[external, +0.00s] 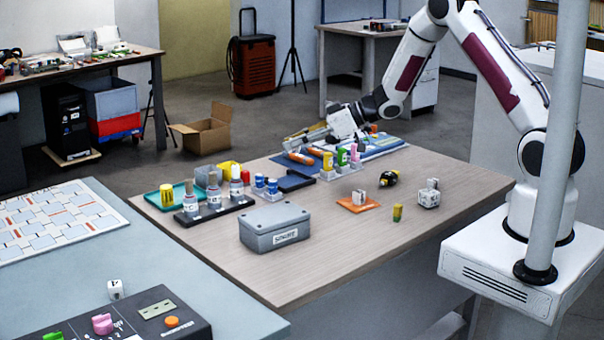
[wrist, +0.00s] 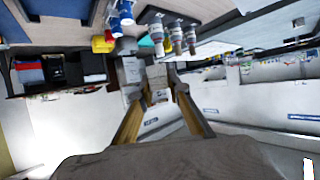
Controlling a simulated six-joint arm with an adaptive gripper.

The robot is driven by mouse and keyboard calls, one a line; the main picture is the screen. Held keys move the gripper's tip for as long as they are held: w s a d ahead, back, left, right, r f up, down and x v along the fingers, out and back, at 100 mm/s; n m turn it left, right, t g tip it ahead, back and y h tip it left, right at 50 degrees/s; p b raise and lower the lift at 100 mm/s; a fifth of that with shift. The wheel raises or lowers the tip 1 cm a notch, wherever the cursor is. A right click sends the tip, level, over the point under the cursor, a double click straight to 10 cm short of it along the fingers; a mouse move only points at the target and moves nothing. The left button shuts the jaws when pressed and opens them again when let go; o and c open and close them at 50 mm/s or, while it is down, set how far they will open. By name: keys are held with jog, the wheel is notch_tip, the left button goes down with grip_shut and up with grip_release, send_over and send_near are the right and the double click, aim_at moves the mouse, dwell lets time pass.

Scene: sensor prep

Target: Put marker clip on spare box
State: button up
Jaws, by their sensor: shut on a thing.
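The spare box (external: 268,226) is a grey lidded box with a white label, standing on the left part of the wooden table in the external view. Its lid is shut and its top is bare. My gripper (external: 292,141) is held nearly level above the far side of the table, pointing left, away from the box. In the wrist view my gripper (wrist: 158,86) has a small pale grey piece, which looks like the marker clip (wrist: 157,75), between its fingertips. The clip's exact shape is hard to make out.
A rack of bottles (external: 214,200) and a teal tray (external: 180,194) stand behind the box. Coloured vials (external: 342,157), an orange mat (external: 348,204), a white block (external: 429,197) and a small yellow item (external: 397,212) lie to the right. The table front right of the box is clear.

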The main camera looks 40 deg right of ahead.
jog(key=s+a+r+n+g+y, duration=0.1)
jog(key=s+a+n+g+y, duration=0.3)
jog(key=a, duration=0.7)
jog(key=n+h, duration=0.1)
send_over(274, 213)
jog(key=shift+s+a+r, duration=0.1)
jog(key=shift+r, duration=0.05)
jog(key=shift+f, duration=3.15)
jog(key=shift+f, duration=1.85)
jog(key=shift+f, duration=0.15)
jog(key=o, duration=0.8)
